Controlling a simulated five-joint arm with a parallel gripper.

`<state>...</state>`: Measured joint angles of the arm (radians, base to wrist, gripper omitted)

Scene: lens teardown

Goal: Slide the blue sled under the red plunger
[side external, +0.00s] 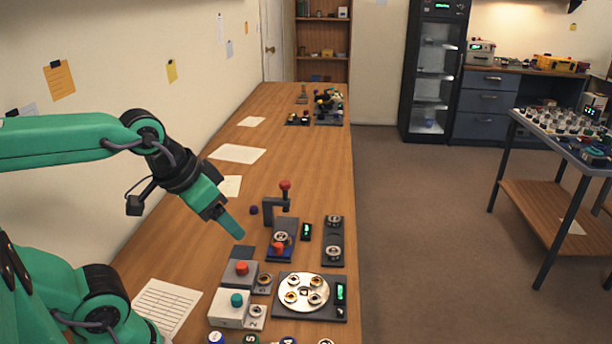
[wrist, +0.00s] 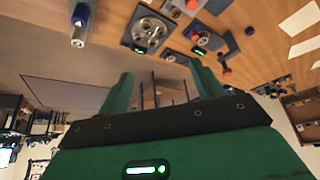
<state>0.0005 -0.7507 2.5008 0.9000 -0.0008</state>
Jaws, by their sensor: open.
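The red plunger (side external: 285,185) tops a dark press stand (side external: 269,212) near the middle of the bench. The blue sled (side external: 281,256) lies at the foot of the stand, with a metal ring (side external: 282,237) on it and a red knob (side external: 278,246) at its near end. I cannot tell whether the ring is directly below the plunger. My gripper (side external: 236,230) hangs left of the stand, above the bench, apart from the sled. In the wrist view, my gripper (wrist: 163,88) has its two fingers spread with nothing between them.
Near the sled stand a grey box with a red button (side external: 242,268), a white box with a teal button (side external: 237,300), a round lens tray (side external: 304,292) and a dark two-ring holder (side external: 333,241). Papers lie along the wall side.

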